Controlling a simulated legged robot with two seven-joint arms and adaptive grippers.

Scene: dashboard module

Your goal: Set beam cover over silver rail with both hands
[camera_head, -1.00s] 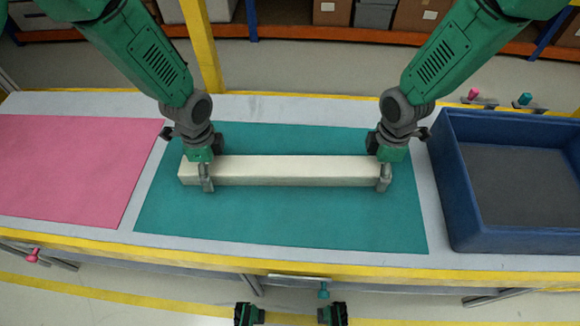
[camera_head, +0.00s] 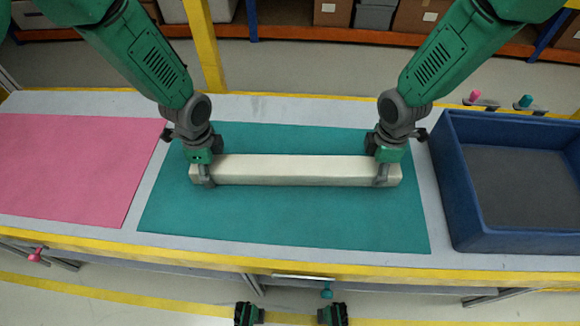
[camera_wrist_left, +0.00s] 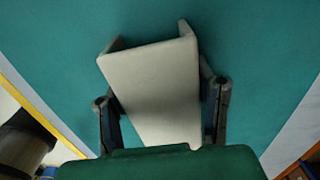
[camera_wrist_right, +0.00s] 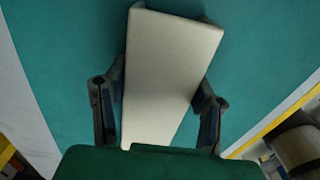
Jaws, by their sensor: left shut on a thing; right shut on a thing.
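The beam cover is a long cream-white channel (camera_head: 290,171) lying left to right over the teal mat (camera_head: 280,228). My left gripper (camera_head: 205,175) is shut across it near its left end. My right gripper (camera_head: 381,174) is shut across it near its right end. In the left wrist view the cover (camera_wrist_left: 155,85) has its flat face up, with side walls at its end, and the fingers lie along both sides. The right wrist view shows the cover's other end (camera_wrist_right: 165,70) between the fingers. No silver rail shows. I cannot tell what is under the cover.
A pink mat (camera_head: 65,165) lies on the left of the table. A deep blue bin (camera_head: 460,205) stands on the right, close to my right gripper. The teal mat in front of the cover is bare. The yellow table edge (camera_head: 300,267) runs along the front.

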